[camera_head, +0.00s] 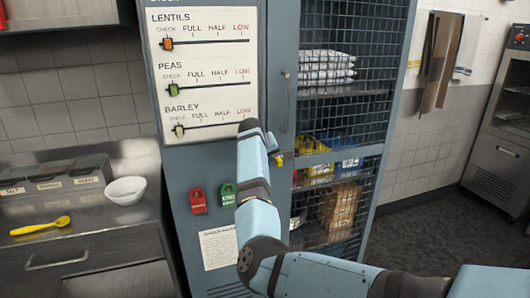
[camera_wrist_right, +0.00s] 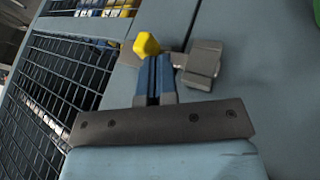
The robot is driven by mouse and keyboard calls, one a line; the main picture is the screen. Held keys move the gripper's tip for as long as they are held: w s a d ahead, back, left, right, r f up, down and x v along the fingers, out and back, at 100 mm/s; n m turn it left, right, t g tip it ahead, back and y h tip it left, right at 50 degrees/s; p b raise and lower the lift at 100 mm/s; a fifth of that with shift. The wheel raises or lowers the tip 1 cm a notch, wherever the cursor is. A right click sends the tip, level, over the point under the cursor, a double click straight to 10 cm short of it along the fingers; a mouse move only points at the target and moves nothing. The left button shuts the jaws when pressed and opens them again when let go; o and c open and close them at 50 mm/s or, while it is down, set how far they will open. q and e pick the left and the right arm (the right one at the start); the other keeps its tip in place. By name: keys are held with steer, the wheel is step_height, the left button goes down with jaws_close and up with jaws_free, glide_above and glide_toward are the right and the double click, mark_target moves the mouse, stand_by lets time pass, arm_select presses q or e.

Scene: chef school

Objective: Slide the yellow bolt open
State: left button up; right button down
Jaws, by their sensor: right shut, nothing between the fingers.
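The yellow bolt knob (camera_head: 279,159) is on the edge of the blue-grey cabinet's mesh door, below the long door handle. In the right wrist view the yellow knob (camera_wrist_right: 146,44) is at the tips of my right gripper (camera_wrist_right: 153,64). The fingers are shut with nothing between them; I cannot tell if they touch the knob. A grey metal block (camera_wrist_right: 205,60) of the bolt sits to the right of the knob. In the head view my right wrist hides most of the bolt and the fingers. My left gripper is not in view.
The mesh door (camera_head: 352,75) has shelves behind it with folded cloths (camera_head: 327,68) and boxes. A steel counter (camera_head: 95,245) on the left holds a white bowl (camera_head: 126,190) and a yellow spoon (camera_head: 40,226).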

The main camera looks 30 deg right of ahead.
steer(key=x, duration=0.3)
steer(key=shift+f, duration=0.15)
